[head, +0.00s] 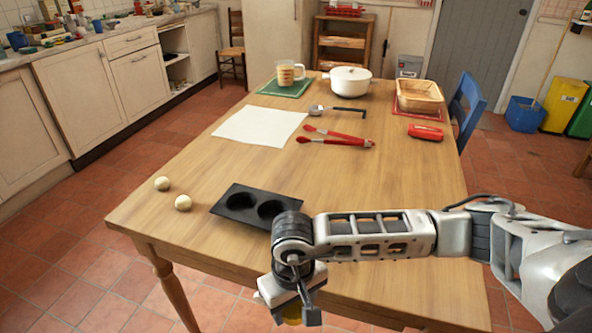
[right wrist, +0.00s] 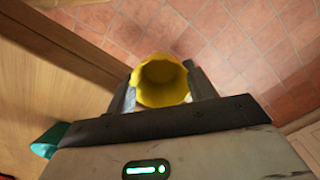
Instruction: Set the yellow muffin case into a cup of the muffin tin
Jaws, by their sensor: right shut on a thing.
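The yellow muffin case (right wrist: 163,82) is between the two fingers of my right gripper (right wrist: 163,92) in the right wrist view, its open mouth facing the camera. In the head view only a bit of the case (head: 292,318) shows under my right gripper (head: 293,311). The gripper is shut on it, off the table's near edge with floor behind it. The black muffin tin (head: 262,193) lies on the table near its front edge, up and left of the gripper. Two empty cups show; my right arm hides the tin's right end. My left gripper is not in view.
Two pale balls (head: 183,202) lie left of the tin on the wooden table (head: 400,190). Red tongs (head: 335,142), a ladle (head: 338,109), white paper (head: 260,125), a white pot (head: 349,80) and a basket (head: 420,95) are farther back.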

